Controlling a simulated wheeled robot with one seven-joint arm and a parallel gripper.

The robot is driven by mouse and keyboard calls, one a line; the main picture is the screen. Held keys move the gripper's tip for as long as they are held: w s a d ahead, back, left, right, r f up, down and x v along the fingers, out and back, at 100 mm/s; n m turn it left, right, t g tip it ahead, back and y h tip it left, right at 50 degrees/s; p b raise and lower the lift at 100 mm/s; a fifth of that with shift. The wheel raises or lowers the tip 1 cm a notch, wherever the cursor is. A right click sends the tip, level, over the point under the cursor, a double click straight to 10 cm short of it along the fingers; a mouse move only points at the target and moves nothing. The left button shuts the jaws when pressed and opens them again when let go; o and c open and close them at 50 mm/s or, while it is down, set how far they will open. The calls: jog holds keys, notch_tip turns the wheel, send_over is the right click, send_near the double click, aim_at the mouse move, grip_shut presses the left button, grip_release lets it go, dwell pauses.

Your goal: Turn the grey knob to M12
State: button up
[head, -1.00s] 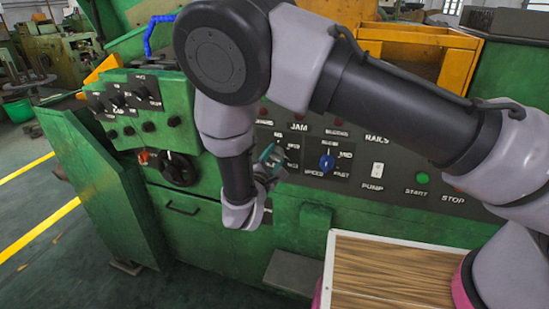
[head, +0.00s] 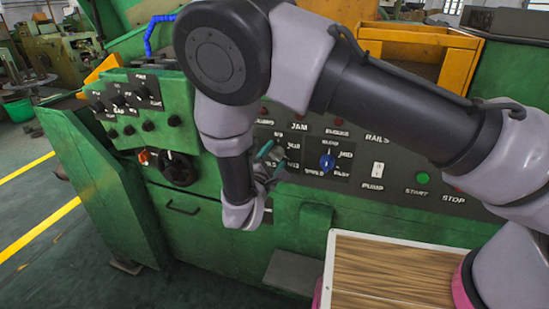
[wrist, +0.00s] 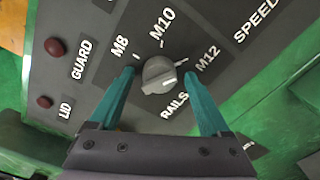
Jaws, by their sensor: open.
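The grey knob (wrist: 160,75) is on the dark panel in the wrist view, with labels M8, M10 and M12 around it. M12 (wrist: 208,58) is to its right. A short white mark shows at the knob's right side, towards M12; I cannot tell whether it is on the knob or the panel. My gripper (wrist: 159,74) is open, its teal fingertips on either side of the knob with a visible gap on each side. In the head view my gripper (head: 269,163) is in front of the panel, and the knob is hidden behind it.
A blue knob (head: 327,162) sits to the right on the same panel, with a pump switch (head: 377,170) and a green start button (head: 422,178) beyond. Red lamps (wrist: 54,47) are at left in the wrist view. A wood-topped crate (head: 390,275) stands below at right.

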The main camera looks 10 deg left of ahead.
jog(key=s, duration=1)
jog(key=shift+s+a, duration=0.4)
